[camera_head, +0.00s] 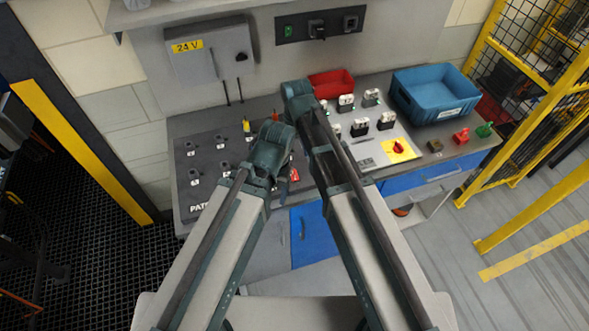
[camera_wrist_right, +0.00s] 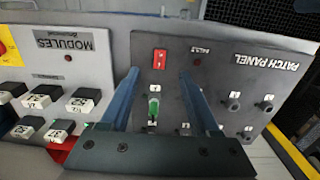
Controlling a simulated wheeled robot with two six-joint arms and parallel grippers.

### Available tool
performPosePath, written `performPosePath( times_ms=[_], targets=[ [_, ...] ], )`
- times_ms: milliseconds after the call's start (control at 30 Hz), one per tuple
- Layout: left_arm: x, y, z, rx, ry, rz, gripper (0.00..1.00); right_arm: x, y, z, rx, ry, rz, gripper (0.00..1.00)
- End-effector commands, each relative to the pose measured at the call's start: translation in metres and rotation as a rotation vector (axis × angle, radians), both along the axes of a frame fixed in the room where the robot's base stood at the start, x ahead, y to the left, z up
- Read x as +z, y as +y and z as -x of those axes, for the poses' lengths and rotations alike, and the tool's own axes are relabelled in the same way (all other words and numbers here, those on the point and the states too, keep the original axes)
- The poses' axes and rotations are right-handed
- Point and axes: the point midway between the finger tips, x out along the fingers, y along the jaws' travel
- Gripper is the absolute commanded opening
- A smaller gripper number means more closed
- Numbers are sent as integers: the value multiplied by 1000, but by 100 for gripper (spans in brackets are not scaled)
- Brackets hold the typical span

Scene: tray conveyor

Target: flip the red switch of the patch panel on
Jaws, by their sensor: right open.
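The patch panel (camera_head: 212,160) is a dark grey plate on the left of the bench. It fills the right of the right wrist view, upside down (camera_wrist_right: 225,75). Its red switch (camera_wrist_right: 160,59) sits near the panel's edge; it also shows beside my arms in the head view (camera_head: 295,175). I cannot tell its position. My right gripper (camera_wrist_right: 160,73) is open, its two fingers on either side below the switch in the picture, with nothing held. A green plug (camera_wrist_right: 153,106) stands in a panel socket between the fingers.
The modules panel (camera_wrist_right: 70,70) with several black-and-white blocks lies beside the patch panel. A blue bin (camera_head: 435,95) and a red bin (camera_head: 332,84) stand at the back. Several sockets (camera_wrist_right: 234,104) rise from the patch panel. A yellow fence (camera_head: 490,60) is at right.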

Motion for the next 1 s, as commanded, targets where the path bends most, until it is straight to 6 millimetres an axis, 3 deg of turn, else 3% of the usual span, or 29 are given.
performPosePath(
  times_ms=[33,67,467,1000],
  targets=[
    [6,0,0,1,0,0,64,6,4,-14,-1,-1,-6,62],
    [6,0,0,1,0,1,64,6,5,-15,-2,-3,-7,62],
    [-10,0,0,-2,0,0,64,-10,4,-13,-2,-3,-8,62],
    [-80,0,0,-13,1,-2,64,-80,4,-13,-2,-3,-8,62]
  ],
)
